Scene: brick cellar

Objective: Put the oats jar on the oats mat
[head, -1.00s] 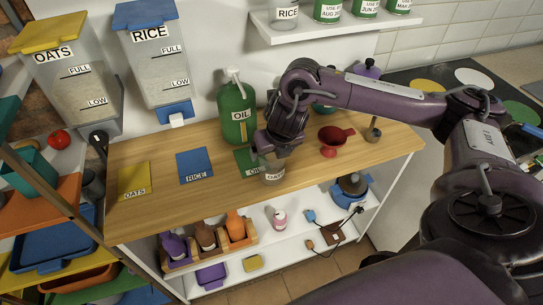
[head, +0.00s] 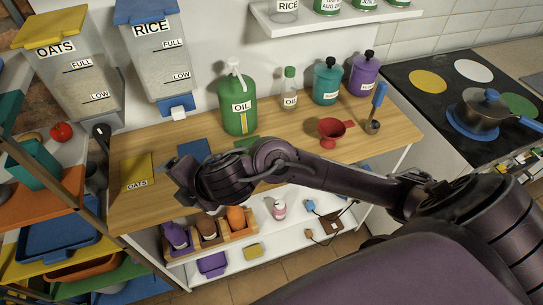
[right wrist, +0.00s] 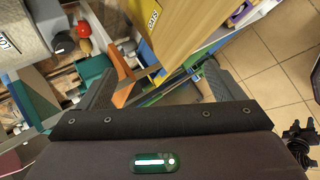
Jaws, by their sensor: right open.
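The oats mat (head: 137,174) is a yellow square with an OATS label at the left end of the wooden counter, and nothing stands on its visible part. Its label also shows in the right wrist view (right wrist: 153,20). My right gripper (head: 172,182) is near the counter's front edge, just right of the oats mat. In the right wrist view its fingers (right wrist: 158,78) are spread with nothing between them. The oats jar does not show in either current view; my right arm covers part of the counter. My left gripper is not in view.
The blue rice mat (head: 194,150) and green oil mat (head: 246,142) are partly covered by my arm. A green oil jug (head: 238,105), an oil bottle (head: 290,92) and a red funnel (head: 331,132) stand farther right. A shelf rack (head: 60,205) is at the left.

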